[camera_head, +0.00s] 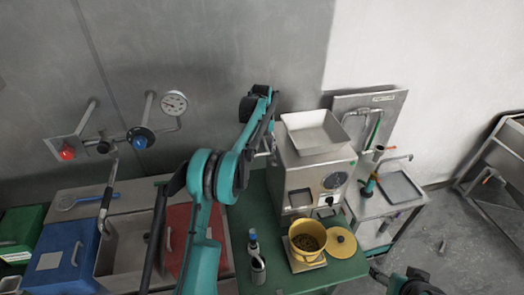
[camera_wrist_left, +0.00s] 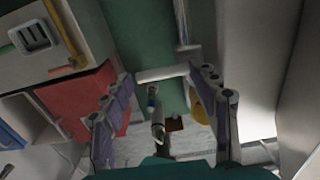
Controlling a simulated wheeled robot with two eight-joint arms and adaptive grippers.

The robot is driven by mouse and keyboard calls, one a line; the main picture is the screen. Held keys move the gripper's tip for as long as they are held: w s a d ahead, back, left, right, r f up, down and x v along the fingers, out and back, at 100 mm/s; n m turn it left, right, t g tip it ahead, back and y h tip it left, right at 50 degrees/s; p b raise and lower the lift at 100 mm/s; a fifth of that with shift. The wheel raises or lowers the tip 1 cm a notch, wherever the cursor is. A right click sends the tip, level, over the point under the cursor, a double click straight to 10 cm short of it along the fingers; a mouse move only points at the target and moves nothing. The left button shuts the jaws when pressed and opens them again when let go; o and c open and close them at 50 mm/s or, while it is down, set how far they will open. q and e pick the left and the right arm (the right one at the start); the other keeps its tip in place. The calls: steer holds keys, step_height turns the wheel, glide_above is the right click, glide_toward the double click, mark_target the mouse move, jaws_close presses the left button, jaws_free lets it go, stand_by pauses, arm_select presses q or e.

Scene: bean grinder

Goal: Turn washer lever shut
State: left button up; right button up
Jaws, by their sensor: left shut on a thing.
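The grey metal machine (camera_head: 315,175) with a hopper tray on top stands on the green table. A pale bar (camera_wrist_left: 162,73), which looks like the washer lever, lies between the fingers of my left gripper (camera_wrist_left: 160,82) in the left wrist view. The left gripper is shut on it. In the head view my left gripper (camera_head: 263,148) is at the machine's left side, largely hidden by my arm, and the lever is not clear there. A dark and teal part of my right arm shows at the lower right edge; its jaws cannot be made out.
A yellow pot (camera_head: 307,236), its lid (camera_head: 341,242) and a small bottle (camera_head: 253,243) stand on the green table (camera_head: 280,275). A sink with red and blue valves is at left, beside blue (camera_head: 60,258) and red (camera_head: 180,235) containers. A steel cart (camera_head: 400,195) stands right.

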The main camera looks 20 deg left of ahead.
arm_select(q)
steer(key=shift+f, duration=0.1)
steer(key=o, duration=1.6)
steer(key=shift+c, duration=0.2)
steer(key=shift+o, duration=0.7)
steer(key=shift+r, duration=4)
